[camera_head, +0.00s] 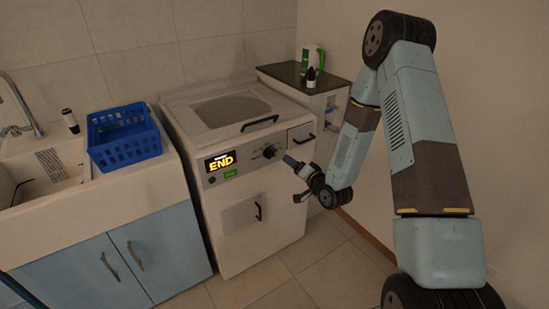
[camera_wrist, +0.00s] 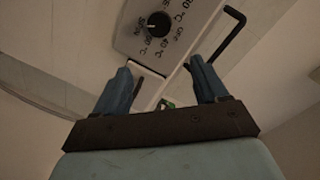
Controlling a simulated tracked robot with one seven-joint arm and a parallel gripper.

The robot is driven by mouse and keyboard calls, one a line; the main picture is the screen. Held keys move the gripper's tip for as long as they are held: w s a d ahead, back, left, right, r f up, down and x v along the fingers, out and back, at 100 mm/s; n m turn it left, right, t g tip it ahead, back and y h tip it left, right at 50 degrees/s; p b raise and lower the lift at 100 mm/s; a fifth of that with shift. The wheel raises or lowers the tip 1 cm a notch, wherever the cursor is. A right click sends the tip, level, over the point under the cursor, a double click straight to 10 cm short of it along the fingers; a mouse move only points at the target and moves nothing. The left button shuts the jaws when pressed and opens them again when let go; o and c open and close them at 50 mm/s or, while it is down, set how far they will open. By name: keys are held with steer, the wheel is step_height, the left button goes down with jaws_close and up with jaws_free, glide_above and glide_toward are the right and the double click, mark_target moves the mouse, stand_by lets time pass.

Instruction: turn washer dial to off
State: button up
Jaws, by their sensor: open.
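The white washer (camera_head: 240,150) stands against the back wall, with an orange "END" on its display (camera_head: 220,161). Its dark round dial (camera_head: 269,152) is on the front panel, right of the display. In the wrist view the dial (camera_wrist: 158,24) is near the top centre, ringed by printed temperature labels and an OFF label. A small pale mark shows on the dial; I cannot tell for sure which label it points at. My gripper (camera_head: 295,165) is just in front of the panel, right of the dial. In the wrist view my gripper (camera_wrist: 160,66) has its fingers wide apart and empty, apart from the dial.
A black handle (camera_wrist: 218,38) lies right of the dial in the wrist view. The washer's lower door (camera_head: 240,222) is shut. A blue basket (camera_head: 124,135) sits on the sink counter (camera_head: 150,185) at left. A small cabinet (camera_head: 320,95) with bottles stands at right.

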mark_target(270, 155)
steer(key=shift+m+t+y, duration=0.3)
steer(key=shift+m+t, duration=0.2)
steer(key=shift+m, duration=0.3)
steer(key=w+a+f, duration=0.1)
steer(key=w+a, duration=0.1)
steer(key=w, duration=0.1)
steer(key=w+a+f, duration=0.1)
steer(key=w+a, duration=0.2)
steer(key=w+a+f, duration=0.1)
steer(key=w+a, duration=0.2)
steer(key=shift+w+a, duration=0.25)
steer(key=shift+w, duration=0.1)
steer(key=shift+c, duration=0.4)
